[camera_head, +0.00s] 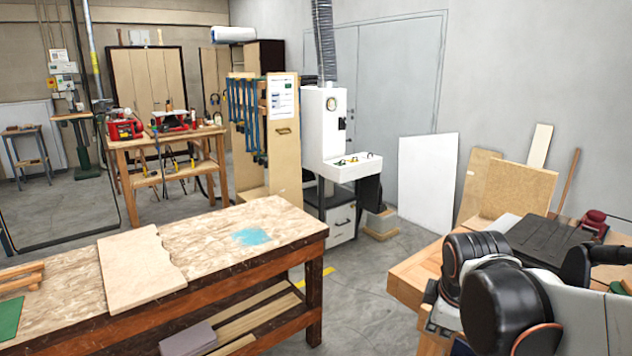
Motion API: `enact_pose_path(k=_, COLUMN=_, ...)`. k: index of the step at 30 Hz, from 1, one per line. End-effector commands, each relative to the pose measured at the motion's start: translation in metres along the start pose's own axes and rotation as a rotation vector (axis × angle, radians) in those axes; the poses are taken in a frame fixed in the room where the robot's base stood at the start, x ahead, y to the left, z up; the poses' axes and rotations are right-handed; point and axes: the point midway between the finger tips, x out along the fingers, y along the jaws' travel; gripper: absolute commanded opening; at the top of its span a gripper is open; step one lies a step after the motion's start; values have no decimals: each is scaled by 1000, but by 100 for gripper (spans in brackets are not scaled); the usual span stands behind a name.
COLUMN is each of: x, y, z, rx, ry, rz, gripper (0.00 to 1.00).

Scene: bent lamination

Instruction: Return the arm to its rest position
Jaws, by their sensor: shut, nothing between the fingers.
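My arm (510,305) shows at the lower right, folded close to the camera, with rounded black joints, orange rings and pale grey links. It stands in front of a wooden bench (412,275) and hides part of it. My gripper is not in view. The arm is clear of the workbench (215,228) at the left, with a floor gap between them.
On the workbench lie a pale board (138,268) with a wavy edge and a green sheet (10,318); a blue patch marks its top. Boards (520,188) lean behind the right bench. A white machine (325,125) stands behind. Open floor lies between the benches.

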Motion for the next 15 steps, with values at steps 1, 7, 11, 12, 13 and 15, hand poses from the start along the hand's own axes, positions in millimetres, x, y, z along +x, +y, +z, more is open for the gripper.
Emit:
enact_pose_path(k=1, x=-11, y=-10, z=2, rx=80, ry=16, rz=12, gripper=0)
enact_pose_path(k=7, x=-44, y=-45, z=8, rx=427, ry=86, rz=45, gripper=0)
enact_pose_path(k=11, x=-59, y=-69, z=12, rx=652, ry=137, rz=53, gripper=0)
enact_pose_path(k=12, x=-63, y=-75, z=14, rx=719, ry=154, rz=54, gripper=0)
enact_pose_path(k=13, x=-65, y=-80, z=15, rx=768, ry=165, rz=53, gripper=0)
enact_pose_path(k=15, x=-70, y=-91, z=17, rx=871, ry=192, rz=51, gripper=0)
